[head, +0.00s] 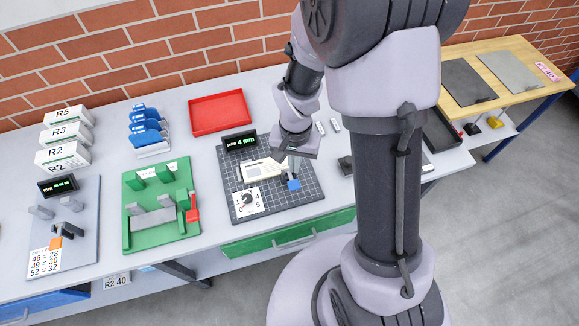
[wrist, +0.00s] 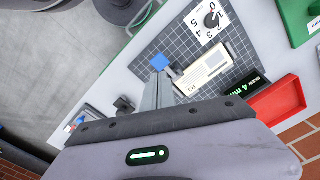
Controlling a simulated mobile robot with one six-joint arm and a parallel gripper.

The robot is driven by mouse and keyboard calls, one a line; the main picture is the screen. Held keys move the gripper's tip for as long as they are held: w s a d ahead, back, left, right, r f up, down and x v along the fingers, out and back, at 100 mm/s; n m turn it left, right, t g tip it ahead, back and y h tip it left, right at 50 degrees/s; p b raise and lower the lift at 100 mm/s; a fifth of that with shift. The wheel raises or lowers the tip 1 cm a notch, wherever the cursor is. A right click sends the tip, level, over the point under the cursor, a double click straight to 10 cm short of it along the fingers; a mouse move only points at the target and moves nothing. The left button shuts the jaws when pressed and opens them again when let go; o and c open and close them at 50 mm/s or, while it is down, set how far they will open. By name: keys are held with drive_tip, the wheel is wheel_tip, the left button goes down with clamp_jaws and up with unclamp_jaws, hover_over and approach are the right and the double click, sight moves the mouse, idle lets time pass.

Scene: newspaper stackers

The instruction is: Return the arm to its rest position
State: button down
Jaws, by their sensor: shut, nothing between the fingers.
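My arm reaches down over the bench on the right side of the head view. My gripper (head: 291,165) hangs over a dark gridded plate (head: 308,193), its fingers closed together and empty. In the wrist view the closed fingers (wrist: 158,88) point toward a small blue block (wrist: 159,61) on the plate. The block also shows just below the gripper in the head view (head: 294,185). I cannot tell whether the fingertips touch it. A cream device (wrist: 205,68) lies on the plate beside the fingers, with a numbered dial card (head: 247,200) and a display reading 4 mm (head: 239,141).
A red tray (head: 219,112) stands behind the plate. A green fixture (head: 160,204), blue stackers (head: 147,129) and white R boxes (head: 66,134) stand to the left. A wooden table (head: 520,70) with two dark and grey plates is at the right. Small dark blocks lie right of the gridded plate.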

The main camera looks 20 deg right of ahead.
drive_tip(key=s+a+r+t+y+b, duration=0.1)
drive_tip(key=s+a+r+t+b, duration=0.1)
drive_tip(key=s+b, duration=0.4)
drive_tip(key=s+a+r+n+t+y+b, duration=0.1)
drive_tip(key=s+r+b, duration=0.4)
drive_tip(key=b, duration=0.7)
drive_tip(key=s+a+t, duration=0.1)
drive_tip(key=t, duration=0.1)
drive_tip(key=shift+s+r+n+t, duration=0.2)
drive_tip(key=shift+s+n+t, duration=0.1)
drive_tip(key=shift+s+t, duration=0.1)
drive_tip(key=c, duration=2.1)
unclamp_jaws()
